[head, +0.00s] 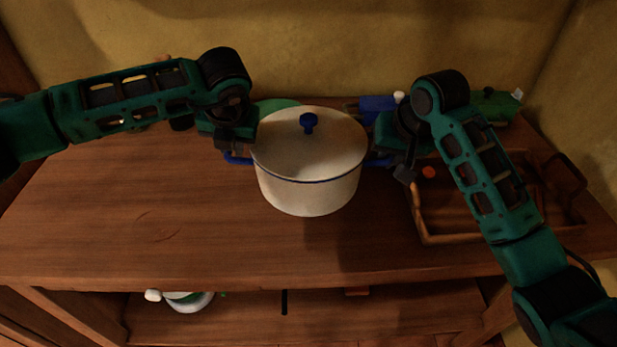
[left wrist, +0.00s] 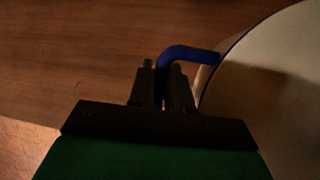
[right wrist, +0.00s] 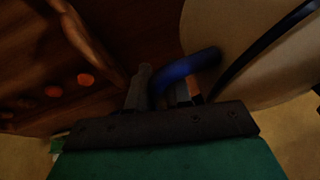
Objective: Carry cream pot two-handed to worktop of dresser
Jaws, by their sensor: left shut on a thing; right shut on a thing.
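The cream pot (head: 308,185) with its lid, blue knob and blue handles is upright over the middle of the dresser's wooden worktop (head: 140,220). I cannot tell whether its base touches the wood. My left gripper (head: 232,150) is shut on the pot's left blue handle, which shows between the fingers in the left wrist view (left wrist: 188,53). My right gripper (head: 396,162) is shut on the right blue handle, seen between the fingers in the right wrist view (right wrist: 185,70). The pot's far side is hidden.
A brown wooden tray (head: 460,238) lies right of the pot, partly under my right arm. A green round thing (head: 277,104), a blue thing (head: 376,104) and a green thing (head: 495,104) are at the back. A lower shelf (head: 250,318) holds a white-and-green item (head: 188,301). The worktop's left front is clear.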

